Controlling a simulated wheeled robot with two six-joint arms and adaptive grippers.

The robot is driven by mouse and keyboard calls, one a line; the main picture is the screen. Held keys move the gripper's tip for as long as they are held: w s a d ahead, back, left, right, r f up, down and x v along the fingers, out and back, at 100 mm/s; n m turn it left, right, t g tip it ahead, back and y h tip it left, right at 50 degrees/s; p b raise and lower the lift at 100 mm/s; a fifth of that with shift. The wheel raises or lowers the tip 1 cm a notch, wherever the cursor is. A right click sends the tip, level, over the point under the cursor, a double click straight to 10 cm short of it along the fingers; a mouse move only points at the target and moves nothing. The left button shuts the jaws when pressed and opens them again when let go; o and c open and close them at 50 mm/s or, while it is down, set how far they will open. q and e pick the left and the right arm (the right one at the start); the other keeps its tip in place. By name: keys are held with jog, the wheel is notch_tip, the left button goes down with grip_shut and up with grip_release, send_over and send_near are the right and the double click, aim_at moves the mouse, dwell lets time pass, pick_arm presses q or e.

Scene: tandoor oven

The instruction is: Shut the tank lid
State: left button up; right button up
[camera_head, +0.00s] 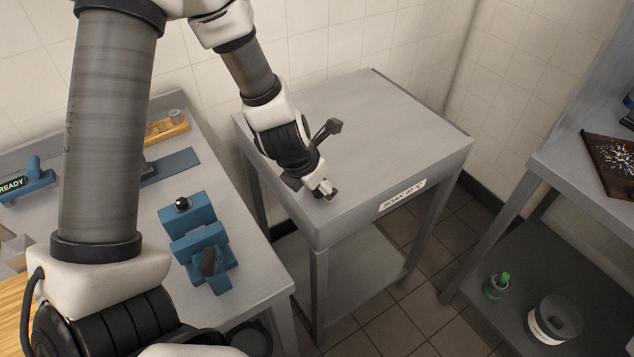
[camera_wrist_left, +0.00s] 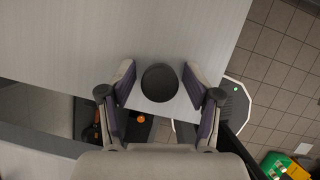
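The tank is the grey metal table-like unit (camera_head: 318,240) with a "SOAK 40°C" label on its front. Its flat grey lid (camera_head: 370,112) lies level across the top, and no gap shows at the visible edges. My left gripper (camera_head: 308,186) is over the lid's near left part, pointing down. In the left wrist view its fingers (camera_wrist_left: 160,72) are apart, on either side of a dark round knob-like disc (camera_wrist_left: 160,84), with a small gap on each side. The head view does not show this disc clearly. My right gripper is not in view.
A grey bench (camera_head: 250,285) at left holds blue fixtures (camera_head: 200,240) and a "READY" display (camera_head: 14,186). At right, a grey rack's lower shelf (camera_head: 535,270) holds a green-capped bottle (camera_head: 496,286) and a round container (camera_head: 552,320). Tiled floor (camera_head: 425,250) shows between tank and rack.

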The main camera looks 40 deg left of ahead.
pick_arm(q)
jog(key=shift+s+r, duration=0.15)
jog(key=shift+r, duration=0.45)
jog(key=v, duration=1)
jog(key=shift+s+r, duration=0.25)
jog(key=shift+r, duration=0.05)
